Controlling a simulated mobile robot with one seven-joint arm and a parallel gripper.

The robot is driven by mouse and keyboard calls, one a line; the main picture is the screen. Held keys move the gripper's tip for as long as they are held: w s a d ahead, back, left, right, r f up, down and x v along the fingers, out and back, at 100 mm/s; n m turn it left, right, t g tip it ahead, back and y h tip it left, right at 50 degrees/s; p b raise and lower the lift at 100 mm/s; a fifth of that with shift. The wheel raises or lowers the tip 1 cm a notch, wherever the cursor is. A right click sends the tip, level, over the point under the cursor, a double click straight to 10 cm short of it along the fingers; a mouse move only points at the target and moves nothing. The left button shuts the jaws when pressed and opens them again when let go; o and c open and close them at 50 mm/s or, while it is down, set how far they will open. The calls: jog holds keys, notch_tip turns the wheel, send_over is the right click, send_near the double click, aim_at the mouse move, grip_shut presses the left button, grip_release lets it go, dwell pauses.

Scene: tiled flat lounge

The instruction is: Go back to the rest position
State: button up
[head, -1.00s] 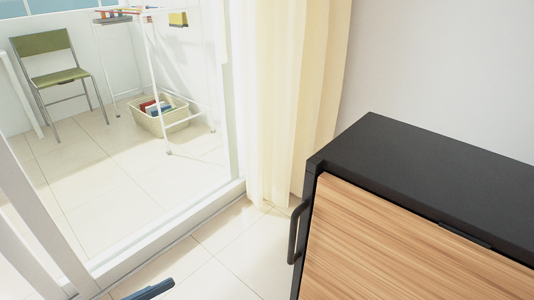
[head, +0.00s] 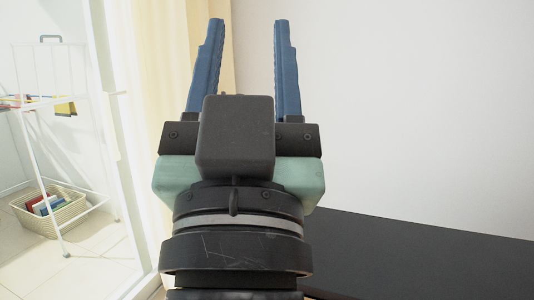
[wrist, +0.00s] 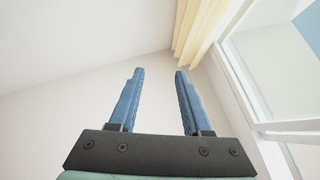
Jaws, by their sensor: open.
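My gripper (head: 245,65) stands upright in the middle of the head view, its two blue fingers pointing up and spread apart. In the wrist view my gripper (wrist: 157,75) shows the same two fingers apart, with nothing between them. Behind the fingers are the pale wall and, in the wrist view, the ceiling and the top of the curtain. The gripper touches nothing that I can see. My wrist hides part of the dark cabinet and the floor behind it.
A black-topped cabinet (head: 420,258) is at the lower right. A cream curtain (head: 150,120) hangs left of my gripper. Beyond the glass door frame (head: 118,130) stand a white drying rack (head: 107,165) and a basket (head: 75,213) with several coloured items. The wall area at right is bare.

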jog(key=s+d+r+t+p, duration=0.1)
jog(key=s+r+p, duration=0.2)
jog(key=r+p, duration=3.5)
notch_tip(320, 180, up, 3)
jog(key=shift+d+f, duration=0.15)
jog(key=shift+d, duration=0.05)
